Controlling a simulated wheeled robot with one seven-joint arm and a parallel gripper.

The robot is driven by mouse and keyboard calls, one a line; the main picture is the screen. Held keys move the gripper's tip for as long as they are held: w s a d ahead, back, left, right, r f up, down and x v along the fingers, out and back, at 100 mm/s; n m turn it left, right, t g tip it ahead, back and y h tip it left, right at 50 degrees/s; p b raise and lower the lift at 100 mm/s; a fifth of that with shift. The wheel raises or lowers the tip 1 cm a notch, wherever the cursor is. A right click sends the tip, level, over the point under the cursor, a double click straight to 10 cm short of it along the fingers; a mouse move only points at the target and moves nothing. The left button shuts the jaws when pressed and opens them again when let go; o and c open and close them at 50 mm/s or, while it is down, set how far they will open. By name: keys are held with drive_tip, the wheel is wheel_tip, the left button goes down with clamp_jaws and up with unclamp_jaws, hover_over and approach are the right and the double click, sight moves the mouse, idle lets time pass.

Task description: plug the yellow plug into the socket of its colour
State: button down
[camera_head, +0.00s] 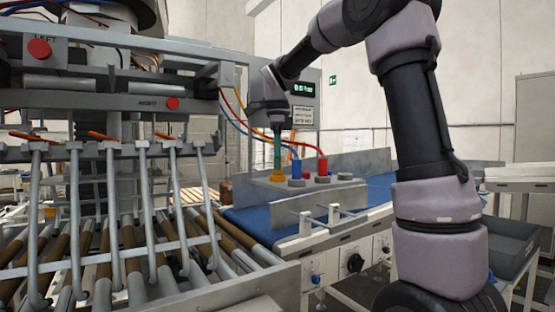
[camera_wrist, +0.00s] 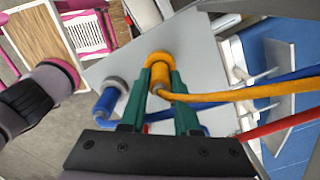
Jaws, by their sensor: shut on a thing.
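The yellow plug (camera_wrist: 160,78) is between the teal fingertips of my gripper (camera_wrist: 161,88) in the wrist view, and they are shut on it. Its yellow cable (camera_wrist: 235,94) runs off to the right. A yellow-orange ring (camera_wrist: 160,58) shows at the fingertips. In the head view my gripper (camera_head: 277,152) points straight down, with yellow (camera_head: 277,178) right under its fingers at the left end of a grey panel (camera_head: 270,191). I cannot tell whether the plug is seated in a socket or just above it; the fingers hide the contact.
A blue plug (camera_head: 296,166) and a red plug (camera_head: 322,166) with cables stand close by, right of my gripper. A blue conveyor belt (camera_head: 253,220) and rollers (camera_head: 205,231) lie in front. Cables hang near my wrist.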

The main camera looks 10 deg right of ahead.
drive_tip(key=c, duration=0.6)
unclamp_jaws()
drive_tip(key=shift+o, duration=0.2)
